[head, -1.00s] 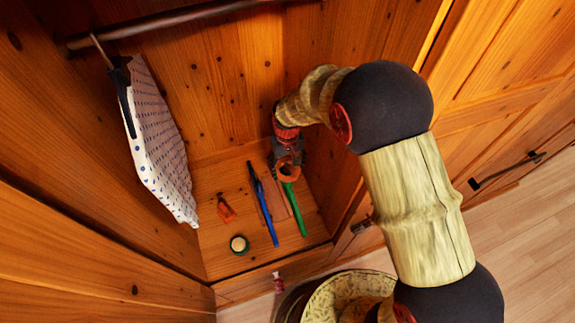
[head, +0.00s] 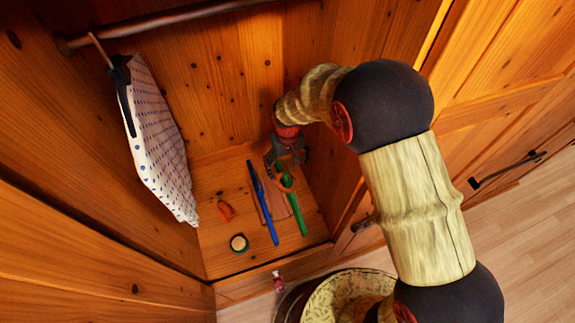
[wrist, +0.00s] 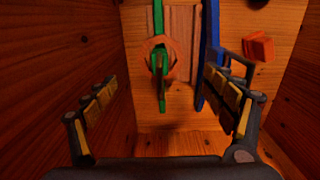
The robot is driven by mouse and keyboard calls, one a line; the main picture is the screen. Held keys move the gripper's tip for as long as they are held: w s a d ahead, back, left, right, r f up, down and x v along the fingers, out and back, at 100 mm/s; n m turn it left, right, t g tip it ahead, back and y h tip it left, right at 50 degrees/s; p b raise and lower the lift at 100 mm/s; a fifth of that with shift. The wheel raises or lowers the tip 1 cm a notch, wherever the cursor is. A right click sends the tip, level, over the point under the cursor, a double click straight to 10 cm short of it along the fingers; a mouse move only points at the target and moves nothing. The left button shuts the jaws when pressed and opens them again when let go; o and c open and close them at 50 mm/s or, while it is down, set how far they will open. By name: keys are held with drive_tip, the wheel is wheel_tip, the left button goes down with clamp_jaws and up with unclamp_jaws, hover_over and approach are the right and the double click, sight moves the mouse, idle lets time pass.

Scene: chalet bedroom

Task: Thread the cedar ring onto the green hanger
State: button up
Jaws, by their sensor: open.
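The green hanger (head: 297,214) stands out from a board on the closet floor; it also shows in the wrist view (wrist: 158,15). The orange-brown cedar ring (wrist: 174,62) appears around the green hanger's near part, which shows inside the ring's opening. In the head view the ring (head: 286,185) is small and partly covered by the gripper. My gripper (head: 288,165) is just above the ring. In the wrist view its two fingers (wrist: 170,100) are spread wide, one on each side, with nothing between them in contact. Exact depth of the ring on the hanger is unclear.
A blue hanger (head: 264,205) lies left of the green one, close to a finger in the wrist view (wrist: 211,35). An orange block (head: 225,210) and a round tin (head: 239,243) are further left. A spotted white bag (head: 158,145) hangs from the rail (head: 165,22). Wooden walls close in both sides.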

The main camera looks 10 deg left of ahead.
wheel_tip(320, 180, up, 12)
idle(0.5)
drive_tip(key=shift+s+f, duration=0.1)
idle(0.5)
